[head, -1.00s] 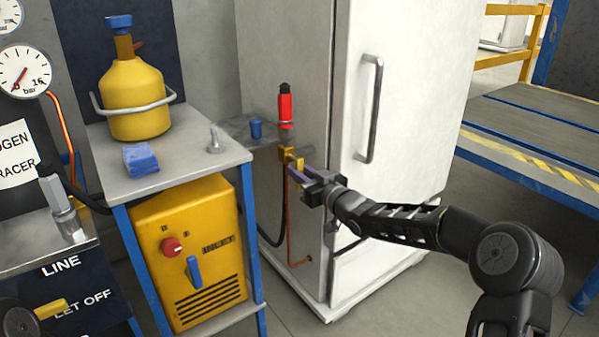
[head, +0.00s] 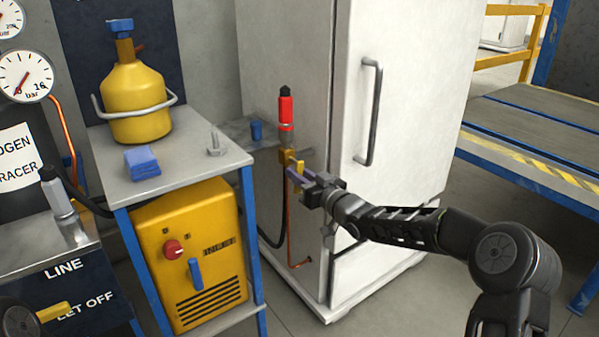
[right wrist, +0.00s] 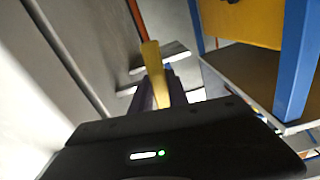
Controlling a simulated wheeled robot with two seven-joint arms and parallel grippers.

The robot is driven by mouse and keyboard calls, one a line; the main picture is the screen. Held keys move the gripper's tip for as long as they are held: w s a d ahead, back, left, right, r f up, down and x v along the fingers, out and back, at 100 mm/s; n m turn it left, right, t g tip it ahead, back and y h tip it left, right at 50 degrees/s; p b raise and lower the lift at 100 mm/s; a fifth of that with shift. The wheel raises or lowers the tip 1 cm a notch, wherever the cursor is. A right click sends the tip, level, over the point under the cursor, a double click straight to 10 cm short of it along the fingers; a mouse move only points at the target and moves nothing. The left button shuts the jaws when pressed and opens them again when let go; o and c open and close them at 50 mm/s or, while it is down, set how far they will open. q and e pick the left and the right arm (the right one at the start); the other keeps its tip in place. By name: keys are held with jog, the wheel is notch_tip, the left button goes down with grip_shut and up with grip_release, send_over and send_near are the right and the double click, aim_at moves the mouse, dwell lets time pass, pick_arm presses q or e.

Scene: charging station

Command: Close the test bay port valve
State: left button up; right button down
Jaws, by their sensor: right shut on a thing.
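The port valve (head: 291,158) is a small brass fitting beside the white cabinet's left side, below a red cylinder with a black top (head: 285,108). A yellow lever (head: 303,182) runs from it toward my gripper. My right gripper (head: 297,176) reaches in from the right and is shut on this lever, with purple-grey fingers on it. In the right wrist view the yellow lever (right wrist: 152,62) stands up between the fingers (right wrist: 155,95). The fingers hide part of the lever. My left gripper is not in view.
The white cabinet (head: 415,60) with a grey handle stands close behind my right arm. A blue-framed bench (head: 200,165) with a yellow bottle (head: 137,95) is to the left, above a yellow unit (head: 205,235). A copper pipe (head: 290,225) runs below the valve.

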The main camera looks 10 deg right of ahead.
jog(key=shift+s+a+r+m+p, duration=0.1)
jog(key=shift+m+p, duration=0.35)
jog(key=shift+m, duration=0.15)
jog(key=shift+s+a+r+m+p, duration=0.1)
jog(key=shift+m+p, duration=0.3)
jog(key=shift+m, duration=0.2)
jog(key=m+p, duration=0.1)
jog(key=m, duration=0.1)
jog(key=shift+a+m+p, duration=0.3)
jog(key=shift+p, duration=0.05)
pick_arm(q)
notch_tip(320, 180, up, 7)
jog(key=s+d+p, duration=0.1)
jog(key=p, duration=0.2)
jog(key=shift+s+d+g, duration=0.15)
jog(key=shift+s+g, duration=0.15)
pick_arm(e)
jog(key=shift+s+a+r+m, duration=0.1)
jog(key=shift+a+r+m, duration=0.2)
jog(key=shift+m, duration=1.7)
jog(key=shift+s+a+r+m, duration=0.1)
jog(key=shift+r+m, duration=0.35)
jog(key=shift+m, duration=1.55)
jog(key=shift+s+a+r+m, duration=0.1)
jog(key=shift+a+r+m, duration=0.2)
jog(key=shift+m, duration=1.7)
jog(key=shift+d, duration=0.1)
jog(key=c, duration=1.3)
grip_release()
jog(key=shift+r, duration=0.1)
